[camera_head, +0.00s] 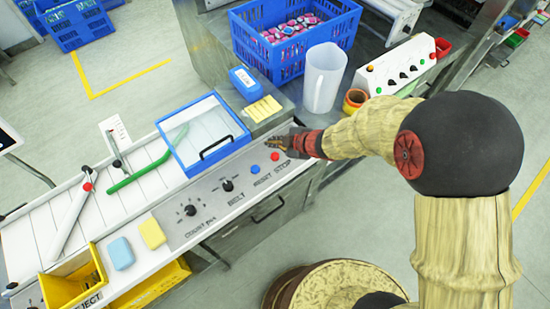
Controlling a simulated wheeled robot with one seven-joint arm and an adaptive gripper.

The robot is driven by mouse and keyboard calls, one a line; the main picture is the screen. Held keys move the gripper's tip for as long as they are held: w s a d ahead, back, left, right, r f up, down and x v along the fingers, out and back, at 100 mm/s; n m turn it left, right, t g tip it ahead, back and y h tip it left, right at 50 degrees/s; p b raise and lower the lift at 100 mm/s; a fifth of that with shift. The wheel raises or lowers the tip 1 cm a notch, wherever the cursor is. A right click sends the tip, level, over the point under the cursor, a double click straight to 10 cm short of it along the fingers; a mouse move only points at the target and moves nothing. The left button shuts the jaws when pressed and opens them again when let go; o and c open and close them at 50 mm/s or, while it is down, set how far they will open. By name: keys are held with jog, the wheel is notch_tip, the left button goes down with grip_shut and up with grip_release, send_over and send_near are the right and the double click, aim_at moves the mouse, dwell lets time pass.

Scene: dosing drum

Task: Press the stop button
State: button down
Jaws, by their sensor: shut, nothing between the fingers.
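The control panel (205,205) runs along the front of the machine, with dark knobs over printed labels. The red button (275,157) sits at its right end, above the printed word STOP. A blue button (254,168) is just left of it, above the word RESET. My gripper (269,143) is shut and empty, reaching in from the right. In the picture its fingertips are just above the red button, toward the back of the panel. I cannot tell its height over the panel; no contact shows.
A clear-lidded blue box (205,130) stands left of my gripper. Behind are a yellow note pad (263,108), a clear jug (324,78) and a blue crate (290,40). Another control box (400,66) stands at back right. A yellow bin (75,282) is at front left.

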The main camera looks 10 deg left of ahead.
aim_at(274, 158)
jog(key=shift+f+b, duration=2.2)
jog(key=shift+f, duration=0.75)
jog(key=shift+f, duration=0.1)
jog(key=shift+f, duration=0.3)
jog(key=shift+f+b, duration=0.5)
jog(key=shift+r, duration=0.1)
jog(key=shift+r+p, duration=0.85)
jog(key=shift+p, duration=0.1)
notch_tip(274, 158, up, 5)
jog(key=p, duration=0.5)
